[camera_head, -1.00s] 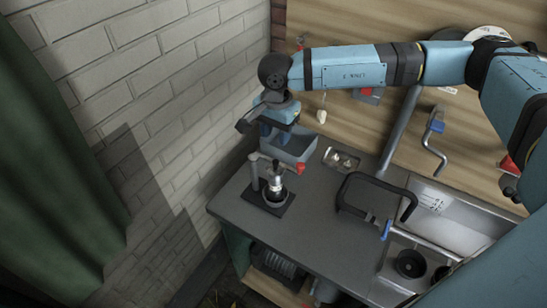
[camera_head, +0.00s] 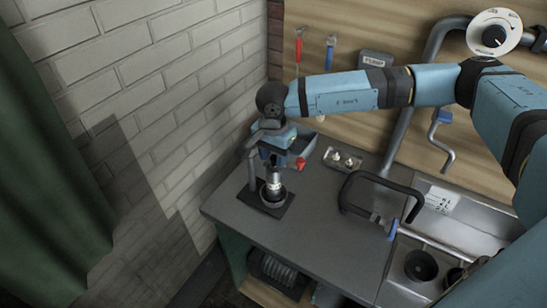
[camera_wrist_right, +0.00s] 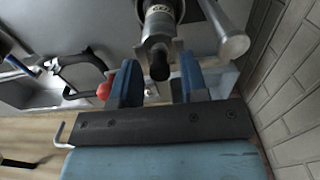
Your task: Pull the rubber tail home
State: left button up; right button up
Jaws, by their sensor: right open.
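A small bench fixture with a dark base plate (camera_head: 251,201) stands on the grey worktop, holding an upright cylindrical metal part (camera_head: 273,186). In the wrist view the metal part (camera_wrist_right: 160,12) is at the top, with a short dark rubber tail (camera_wrist_right: 160,66) sticking out of its end. My right gripper (camera_head: 276,153) is above the fixture. Its two blue fingers (camera_wrist_right: 160,84) are open, one on each side of the tail's end, with visible gaps. I cannot tell whether the tail's tip lies fully between them. My left gripper is not in view.
A red knob (camera_head: 300,163) is beside the fixture, close to my right gripper. A blue-grey bin (camera_head: 308,143) is behind it. The brick wall (camera_head: 165,110) is close on the left.

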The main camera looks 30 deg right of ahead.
aim_at(274, 156)
jog(key=shift+c, duration=0.2)
grip_shut()
jog(key=shift+r, duration=0.85)
jog(key=shift+o, duration=0.8)
grip_release()
jog(key=shift+r+p, duration=1.4)
jog(key=shift+r, duration=2.05)
